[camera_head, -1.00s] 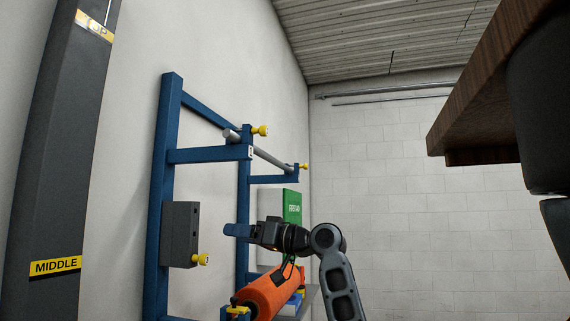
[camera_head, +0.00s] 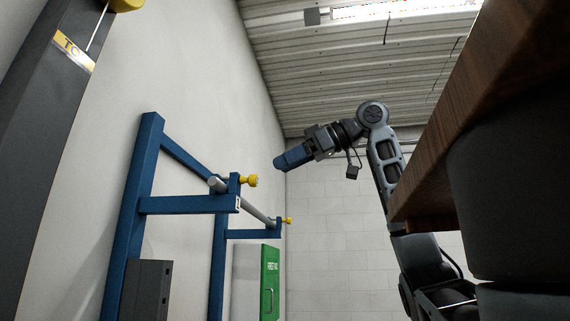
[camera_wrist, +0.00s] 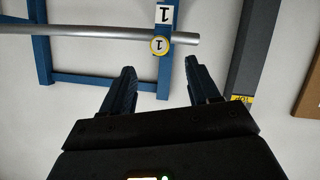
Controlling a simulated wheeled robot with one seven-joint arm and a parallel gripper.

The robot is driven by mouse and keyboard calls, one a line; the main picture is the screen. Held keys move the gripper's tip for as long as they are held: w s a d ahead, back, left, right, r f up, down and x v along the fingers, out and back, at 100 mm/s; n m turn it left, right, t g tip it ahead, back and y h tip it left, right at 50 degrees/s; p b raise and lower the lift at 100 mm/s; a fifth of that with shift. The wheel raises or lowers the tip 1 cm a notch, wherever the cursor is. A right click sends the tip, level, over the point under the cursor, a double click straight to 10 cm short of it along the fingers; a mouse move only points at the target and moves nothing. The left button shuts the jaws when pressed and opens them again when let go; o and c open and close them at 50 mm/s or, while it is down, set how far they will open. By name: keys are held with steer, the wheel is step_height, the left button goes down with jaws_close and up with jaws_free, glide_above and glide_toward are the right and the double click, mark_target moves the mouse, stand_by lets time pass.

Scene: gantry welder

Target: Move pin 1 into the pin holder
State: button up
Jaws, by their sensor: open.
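Pin 1 (camera_head: 250,180) is a yellow knobbed pin at the end of the near blue rack arm, beside a grey bar. In the wrist view pin 1 (camera_wrist: 160,45) faces me, its round end marked 1, below a white label 1. My gripper (camera_head: 281,162) is to the right of and a little above the pin in the head view. In the wrist view my gripper (camera_wrist: 161,78) is open and empty, its fingers spread to either side below the pin, apart from it. A dark grey block with holes (camera_head: 147,290), possibly the pin holder, is on the blue post; its lower part is cut off.
A second yellow pin (camera_head: 287,221) is on the farther rack arm. The grey bar (camera_head: 258,215) spans both arms. A green first-aid box (camera_head: 270,283) is behind. A brown wooden overhang (camera_head: 480,110) is at the right. The space around my gripper looks clear.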

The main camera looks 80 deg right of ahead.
mark_target(258, 177)
steer(key=shift+p+x, duration=0.85)
steer(key=shift+x, duration=3.05)
steer(key=shift+c, duration=0.2)
jaws_close()
